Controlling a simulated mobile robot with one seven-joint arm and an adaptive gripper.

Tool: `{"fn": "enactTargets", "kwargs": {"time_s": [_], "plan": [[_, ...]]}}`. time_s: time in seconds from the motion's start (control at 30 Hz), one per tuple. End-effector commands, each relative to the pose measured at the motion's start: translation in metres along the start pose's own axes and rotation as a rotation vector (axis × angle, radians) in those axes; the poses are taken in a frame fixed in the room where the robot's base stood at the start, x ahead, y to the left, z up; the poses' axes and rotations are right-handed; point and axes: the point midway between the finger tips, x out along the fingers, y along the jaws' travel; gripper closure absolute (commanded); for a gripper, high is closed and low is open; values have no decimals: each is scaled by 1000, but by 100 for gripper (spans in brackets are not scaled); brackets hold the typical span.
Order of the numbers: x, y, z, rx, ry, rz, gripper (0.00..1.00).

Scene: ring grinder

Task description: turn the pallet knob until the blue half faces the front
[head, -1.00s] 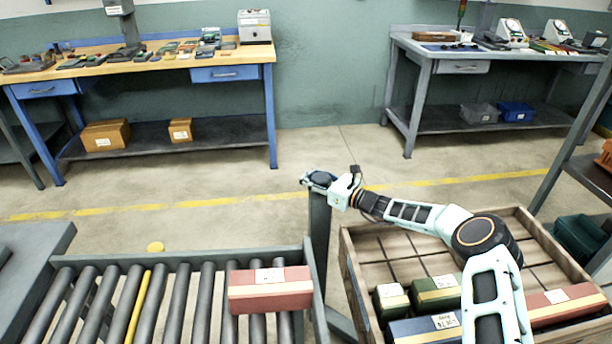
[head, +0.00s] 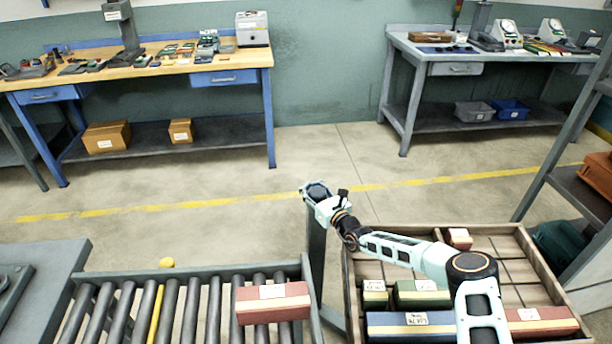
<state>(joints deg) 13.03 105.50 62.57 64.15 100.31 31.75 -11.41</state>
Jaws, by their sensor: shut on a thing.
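The pallet knob (head: 317,189) is a small dark, bluish round piece on top of a slim grey post (head: 316,245), between the roller conveyor and the wooden crate. My gripper (head: 312,194) is at the post top, shut on the knob, reaching in from the lower right. The fingers and the small size hide much of the knob. I cannot tell its blue half from its other half, nor which way either faces.
A red box (head: 273,303) lies on the conveyor (head: 182,310) at left. A wooden crate (head: 349,290) at right holds several boxes below my arm. Workbenches (head: 140,66) (head: 431,53) stand at the back. The floor behind the post is clear.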

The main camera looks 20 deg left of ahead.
Motion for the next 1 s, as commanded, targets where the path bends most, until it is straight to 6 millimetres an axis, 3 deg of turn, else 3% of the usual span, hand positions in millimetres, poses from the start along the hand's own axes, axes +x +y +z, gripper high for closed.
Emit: {"fn": "enactTargets", "kwargs": {"time_s": [1.0], "plan": [[-10, -28, -6, -3, 6, -531, 100]]}}
